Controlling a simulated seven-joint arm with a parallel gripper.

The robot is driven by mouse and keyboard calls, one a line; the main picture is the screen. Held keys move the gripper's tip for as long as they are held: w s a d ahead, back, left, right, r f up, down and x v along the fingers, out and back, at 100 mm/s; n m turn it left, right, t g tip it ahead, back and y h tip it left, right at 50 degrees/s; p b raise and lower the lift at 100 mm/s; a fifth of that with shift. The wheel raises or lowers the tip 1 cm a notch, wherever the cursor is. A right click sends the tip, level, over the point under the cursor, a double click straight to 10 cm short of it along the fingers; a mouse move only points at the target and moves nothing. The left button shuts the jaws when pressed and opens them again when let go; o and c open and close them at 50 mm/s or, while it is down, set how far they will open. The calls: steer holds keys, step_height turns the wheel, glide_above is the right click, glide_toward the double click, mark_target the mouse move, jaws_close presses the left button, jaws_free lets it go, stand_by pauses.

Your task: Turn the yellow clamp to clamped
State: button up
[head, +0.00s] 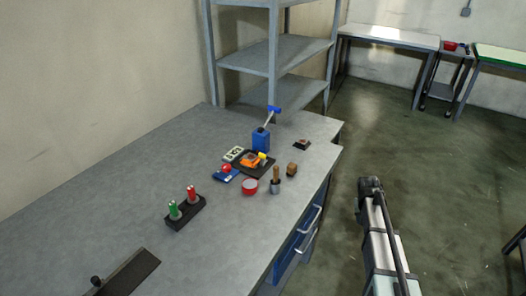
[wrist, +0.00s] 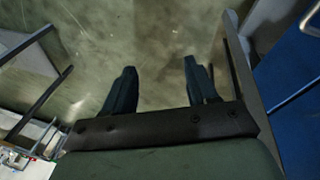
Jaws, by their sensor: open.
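A small yellow part (head: 262,156), which looks like the yellow clamp, sits on an orange piece (head: 249,160) on a black tray (head: 240,168) on the grey table. It is too small in the head view to tell which way it is turned. My arm reaches in at the right of the head view, off the table's right side over the floor, well apart from the clamp. In the wrist view my gripper (wrist: 158,80) has its two dark fingers spread apart, with only floor between them. The clamp does not show in the wrist view.
A blue bottle with a blue-topped stem (head: 261,140) stands behind the tray. A red-topped bowl (head: 250,186), a wooden-handled tool (head: 276,178) and a brown block (head: 292,169) stand in front. A black holder with green and red cylinders (head: 186,212) is nearer. Grey shelves (head: 274,55) rise behind.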

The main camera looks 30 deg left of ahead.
steer(key=w+a+r+t, duration=0.1)
steer(key=w+a+r, duration=0.3)
steer(key=r, duration=0.3)
steer(key=w+a+r+t, duration=0.1)
steer(key=w+a+r, duration=0.25)
steer(key=r, duration=0.25)
step_height(320, 180, up, 24)
steer(key=r+m+g+y, duration=0.1)
steer(key=m+g+y, duration=0.1)
steer(key=m+g, duration=0.2)
glide_above(262, 154)
step_height(262, 154, down, 13)
steer(key=shift+w+f, duration=0.1)
steer(key=shift+w, duration=0.05)
steer(key=c, duration=1.1)
